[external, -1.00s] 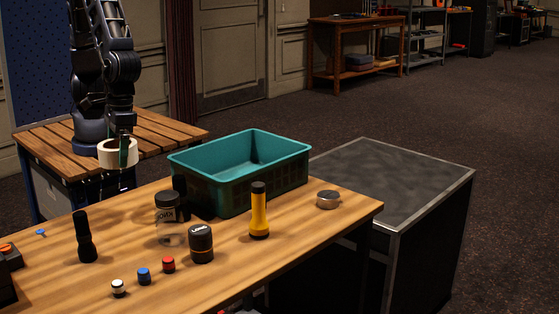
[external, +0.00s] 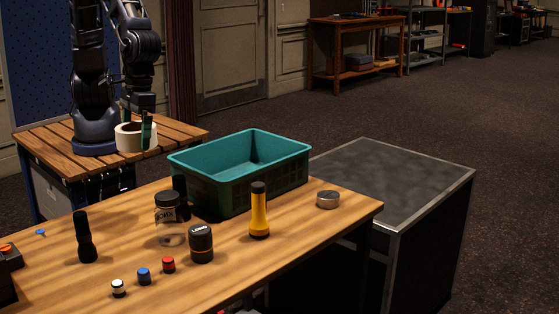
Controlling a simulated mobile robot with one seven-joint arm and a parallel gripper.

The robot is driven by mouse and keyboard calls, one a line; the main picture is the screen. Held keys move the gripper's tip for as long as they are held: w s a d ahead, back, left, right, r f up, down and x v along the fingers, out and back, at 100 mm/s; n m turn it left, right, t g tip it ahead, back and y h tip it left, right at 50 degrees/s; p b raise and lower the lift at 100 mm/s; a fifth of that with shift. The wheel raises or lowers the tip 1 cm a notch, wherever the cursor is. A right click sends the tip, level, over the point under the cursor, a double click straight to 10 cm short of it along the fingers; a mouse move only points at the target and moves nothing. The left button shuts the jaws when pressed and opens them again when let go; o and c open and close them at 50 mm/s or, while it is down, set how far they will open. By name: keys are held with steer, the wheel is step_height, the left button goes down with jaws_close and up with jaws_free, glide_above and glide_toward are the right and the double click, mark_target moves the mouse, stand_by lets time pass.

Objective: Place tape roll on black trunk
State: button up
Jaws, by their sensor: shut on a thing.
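The tape roll (external: 128,138) is a cream-white ring held in the air at the left, in front of the slatted wooden stand. My gripper (external: 146,135) points down and is shut on the right side of its ring wall. The black trunk (external: 400,195) stands on the floor at the right, beyond the wooden desk's right end. It has a dark flat top with a light metal edge. My gripper and the tape roll are well to the left of the trunk and apart from it.
A teal crate (external: 185,160) stands on the wooden desk (external: 225,280) between my gripper and the trunk. A yellow flashlight (external: 259,215), a round metal tin (external: 327,200), a black flashlight (external: 85,240), jars and small caps also stand on the desk. The trunk's top is bare.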

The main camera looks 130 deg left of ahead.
steer(key=w+a+f+n, duration=0.1)
steer(key=w+a+n, duration=0.5)
steer(key=w+a, duration=1)
steer(key=w+a+f+n+t, duration=0.1)
steer(key=w+a+n, duration=0.15)
steer(key=a, duration=0.85)
steer(key=w+a+f+n, duration=0.2)
steer(key=w+a, duration=0.1)
steer(key=a, duration=0.9)
steer(key=n+t+y, duration=0.1)
steer(key=n+y, duration=0.1)
steer(key=n, duration=0.7)
glide_above(359, 182)
step_height(359, 182, down, 10)
steer(key=f, duration=1.9)
steer(key=shift+s+a+f, duration=0.15)
steer(key=shift+s+f, duration=0.2)
steer(key=shift+f, duration=0.05)
steer(key=shift+f, duration=0.1)
steer(key=o, duration=0.8)
steer(key=shift+f, duration=0.1)
steer(key=shift+o, duration=0.4)
